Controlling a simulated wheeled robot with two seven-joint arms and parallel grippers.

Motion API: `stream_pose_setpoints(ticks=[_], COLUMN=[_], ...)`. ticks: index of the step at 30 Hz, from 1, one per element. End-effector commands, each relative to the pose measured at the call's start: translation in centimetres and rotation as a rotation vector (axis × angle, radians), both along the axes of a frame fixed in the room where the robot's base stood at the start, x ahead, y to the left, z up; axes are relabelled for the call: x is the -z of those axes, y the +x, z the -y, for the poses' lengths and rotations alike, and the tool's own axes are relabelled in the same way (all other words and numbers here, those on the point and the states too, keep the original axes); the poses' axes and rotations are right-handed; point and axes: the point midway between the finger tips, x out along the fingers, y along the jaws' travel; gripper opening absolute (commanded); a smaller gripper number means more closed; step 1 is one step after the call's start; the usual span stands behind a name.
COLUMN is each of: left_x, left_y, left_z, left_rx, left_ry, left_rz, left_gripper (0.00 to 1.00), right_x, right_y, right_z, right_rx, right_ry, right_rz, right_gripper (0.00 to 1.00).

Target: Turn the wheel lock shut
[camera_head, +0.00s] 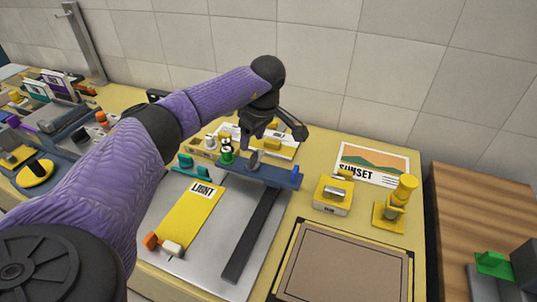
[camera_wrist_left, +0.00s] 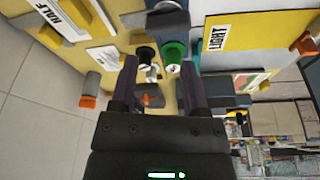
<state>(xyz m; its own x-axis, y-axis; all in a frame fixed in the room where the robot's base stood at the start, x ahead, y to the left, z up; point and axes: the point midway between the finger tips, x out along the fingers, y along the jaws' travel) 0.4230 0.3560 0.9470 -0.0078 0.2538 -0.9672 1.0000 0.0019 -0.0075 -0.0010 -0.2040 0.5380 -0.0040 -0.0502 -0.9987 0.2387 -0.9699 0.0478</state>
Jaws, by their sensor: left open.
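My left gripper (camera_head: 270,137) reaches in from the upper left, over the back of the grey board, close to a blue bar (camera_head: 278,177). It is open in the left wrist view (camera_wrist_left: 160,85). A round green knob (camera_head: 227,155) with a pale centre stands by the bar's left end. In the wrist view the green knob (camera_wrist_left: 173,52) and a black knob (camera_wrist_left: 146,54) show just beyond the fingertips, apart from them. A grey upright piece (camera_head: 253,160) stands on the bar. I cannot tell for certain which part is the wheel lock. My right gripper is not in view.
A yellow LIGHT sheet (camera_head: 185,220) lies on the grey board (camera_head: 215,255). A yellow block (camera_head: 332,196), a yellow post (camera_head: 398,199) and a SUNSET card (camera_head: 372,165) stand or lie to the right. A tiled wall (camera_head: 330,60) closes the back. Clutter fills the left.

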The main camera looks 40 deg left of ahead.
Motion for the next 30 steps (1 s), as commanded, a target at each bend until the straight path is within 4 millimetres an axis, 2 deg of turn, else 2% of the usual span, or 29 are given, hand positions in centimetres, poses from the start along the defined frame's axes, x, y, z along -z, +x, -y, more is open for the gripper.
stream_pose_setpoints(ticks=[8,13,19,23,30], left_x=[0.6,0.7,0.7,2.2,4.7], left_y=[0.0,0.0,0.1,0.0,0.0], left_z=[0.0,0.1,0.1,0.2,0.2], left_rx=[0.549,0.875,1.229,1.232,1.23], left_ry=[-0.006,-0.009,-0.012,-0.013,-0.013], left_rz=[0.0,-0.001,-0.001,-0.005,-0.003], left_gripper=[0.59,0.59,0.59,0.59,0.59], right_x=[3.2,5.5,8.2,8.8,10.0], right_y=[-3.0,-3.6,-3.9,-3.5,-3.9], right_z=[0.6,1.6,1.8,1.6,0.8], right_rx=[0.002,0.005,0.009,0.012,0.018], right_ry=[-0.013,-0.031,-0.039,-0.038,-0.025], right_rz=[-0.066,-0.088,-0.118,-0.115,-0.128], right_gripper=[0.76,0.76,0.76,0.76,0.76])
